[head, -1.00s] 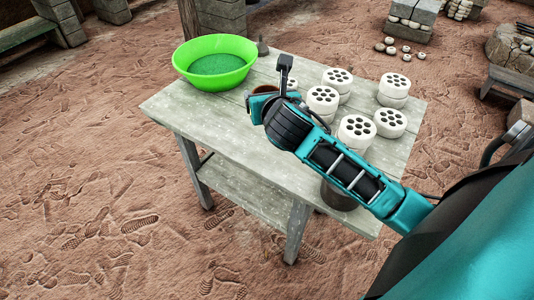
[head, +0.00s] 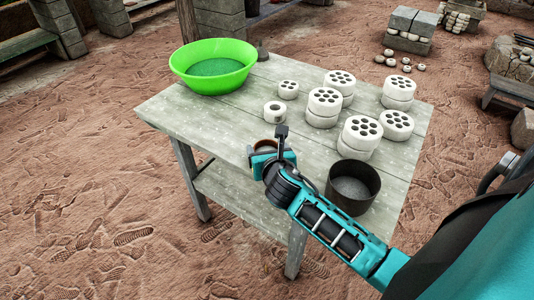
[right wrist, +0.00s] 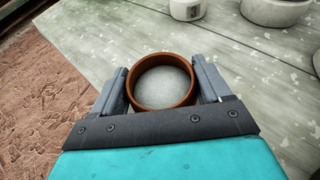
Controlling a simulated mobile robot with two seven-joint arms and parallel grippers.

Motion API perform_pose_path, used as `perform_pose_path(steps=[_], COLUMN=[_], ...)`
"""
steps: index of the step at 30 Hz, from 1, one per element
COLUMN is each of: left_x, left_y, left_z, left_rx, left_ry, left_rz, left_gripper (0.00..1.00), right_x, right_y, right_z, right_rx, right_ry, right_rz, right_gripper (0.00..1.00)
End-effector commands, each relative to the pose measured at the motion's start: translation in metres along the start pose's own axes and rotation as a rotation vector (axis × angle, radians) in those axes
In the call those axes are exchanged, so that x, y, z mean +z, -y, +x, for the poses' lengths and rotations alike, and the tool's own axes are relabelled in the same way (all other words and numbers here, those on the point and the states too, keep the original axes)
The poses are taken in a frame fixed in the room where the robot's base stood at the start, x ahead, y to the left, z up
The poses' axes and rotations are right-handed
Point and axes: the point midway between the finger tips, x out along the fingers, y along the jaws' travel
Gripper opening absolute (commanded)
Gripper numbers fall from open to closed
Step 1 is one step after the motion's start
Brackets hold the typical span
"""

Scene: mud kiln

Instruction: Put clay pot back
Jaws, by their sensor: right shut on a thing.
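The clay pot is a small brown-orange round pot with a pale grey inside. In the right wrist view the clay pot (right wrist: 163,82) sits between the two fingers of my right gripper (right wrist: 163,88), which is shut on it. In the head view the pot (head: 269,143) shows just past my right gripper (head: 268,150), over the near-left part of the table, partly hidden by the gripper. Whether its base touches the table cannot be told. My left gripper is not in view.
The wooden table (head: 215,130) holds a green bowl (head: 213,66), several white perforated discs (head: 325,102), a small white cup-like piece (head: 275,112) and a dark pot (head: 352,187) near the right arm. Bare planks lie left of the gripper. Sandy ground surrounds the table.

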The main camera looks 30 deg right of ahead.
Motion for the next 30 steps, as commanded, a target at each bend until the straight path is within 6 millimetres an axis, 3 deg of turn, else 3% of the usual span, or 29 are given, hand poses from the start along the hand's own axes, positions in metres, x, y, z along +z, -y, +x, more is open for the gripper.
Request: perform_pose_path(steps=[10,11,17,26,30], left_x=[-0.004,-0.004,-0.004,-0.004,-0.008], left_y=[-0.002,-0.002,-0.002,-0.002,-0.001], left_z=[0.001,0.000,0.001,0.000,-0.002], left_rx=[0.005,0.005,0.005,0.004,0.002], left_ry=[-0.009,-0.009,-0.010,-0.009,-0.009], left_rz=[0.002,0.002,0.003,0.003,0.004], left_gripper=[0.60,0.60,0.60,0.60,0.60], right_x=[-0.001,-0.002,-0.002,0.001,0.001], right_y=[0.000,0.000,0.000,0.000,0.000], right_z=[0.002,0.001,0.001,0.000,-0.016], right_rx=[0.001,0.000,0.000,0.000,0.002], right_ry=[0.005,0.003,0.003,0.003,0.001], right_rz=[0.000,0.000,0.000,0.001,-0.001], right_gripper=[0.27,0.79,0.98,1.00,1.00])
